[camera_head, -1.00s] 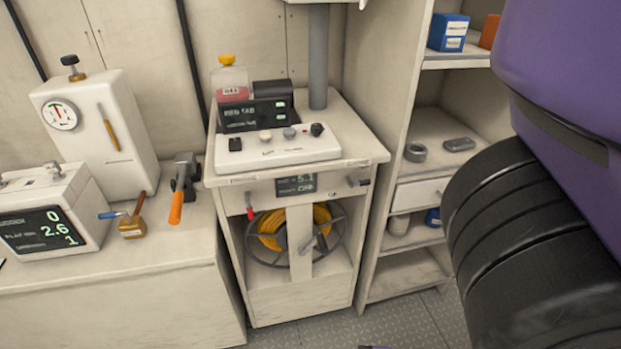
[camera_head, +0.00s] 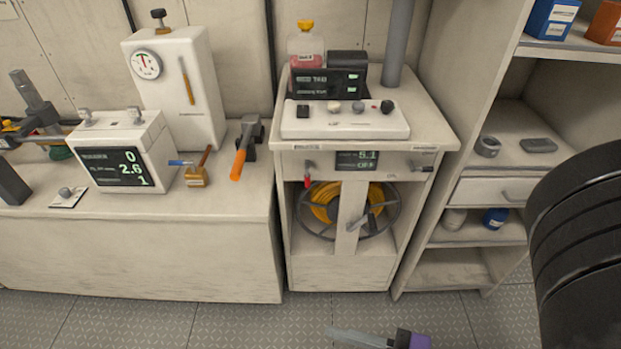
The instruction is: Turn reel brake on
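The reel (camera_head: 322,215), wound with yellow hose, sits in the open lower bay of the white cabinet (camera_head: 349,272). A small crank or handle shows at its hub. On the panel above, a red-tipped lever (camera_head: 307,181) hangs down at the left, and a dark-handled lever (camera_head: 422,169) points sideways at the right. I cannot read which one is the brake. A small display (camera_head: 356,160) between them appears to read 5.1 and OFF. My gripper (camera_head: 345,336) shows partly at the bottom edge, low in front of the cabinet and apart from it; its finger opening is unclear.
A bench (camera_head: 140,245) at the left holds a gauge box, a display unit and an orange-handled tool (camera_head: 239,164). Shelves (camera_head: 468,230) stand at the right. My black arm part covers the lower right. Floor (camera_head: 230,325) in front of the cabinet looks clear.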

